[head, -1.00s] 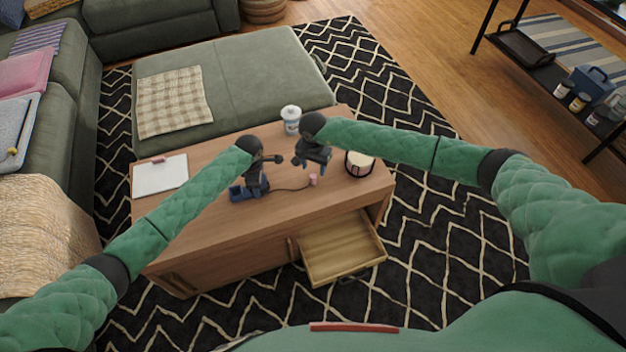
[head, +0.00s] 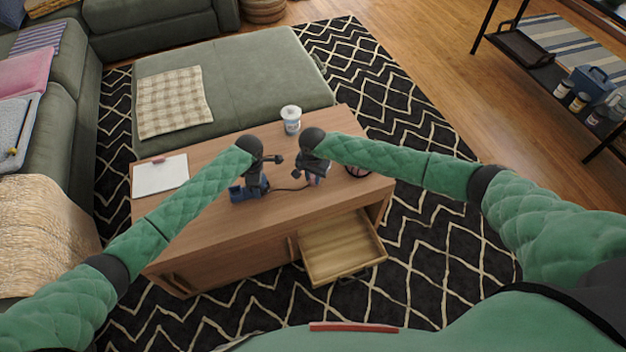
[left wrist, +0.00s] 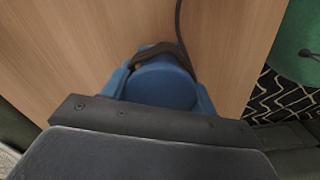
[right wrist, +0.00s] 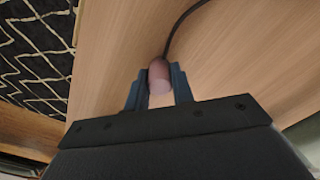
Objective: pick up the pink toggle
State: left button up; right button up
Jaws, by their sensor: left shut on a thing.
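The pink toggle (right wrist: 159,78) is at the end of a dark cord above the wooden table top. My right gripper (right wrist: 160,90) has its two blue fingers on either side of the toggle, with small gaps visible, so it looks open around it. In the head view my right gripper (head: 313,178) is low over the table and mostly hides the toggle. My left gripper (head: 245,192) is shut on a round blue object (left wrist: 163,84), from which the cord (left wrist: 179,25) runs. The blue object is partly hidden by the left gripper's body.
The wooden table (head: 215,235) has an open, empty drawer (head: 340,245) at its front. A white lidded jar (head: 291,120) stands behind the grippers. A dark-rimmed jar (head: 358,171) is partly hidden by my right arm. A white clipboard (head: 160,178) lies at left.

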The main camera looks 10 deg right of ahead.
aim_at(314, 176)
grip_shut()
jog(key=shift+r, duration=0.1)
notch_tip(314, 176, up, 10)
jog(key=shift+f, duration=0.1)
dwell(1.4)
jog(key=shift+f, duration=2.4)
jog(key=shift+d, duration=0.15)
jog(key=shift+d, duration=1.15)
jog(key=shift+d, duration=0.15)
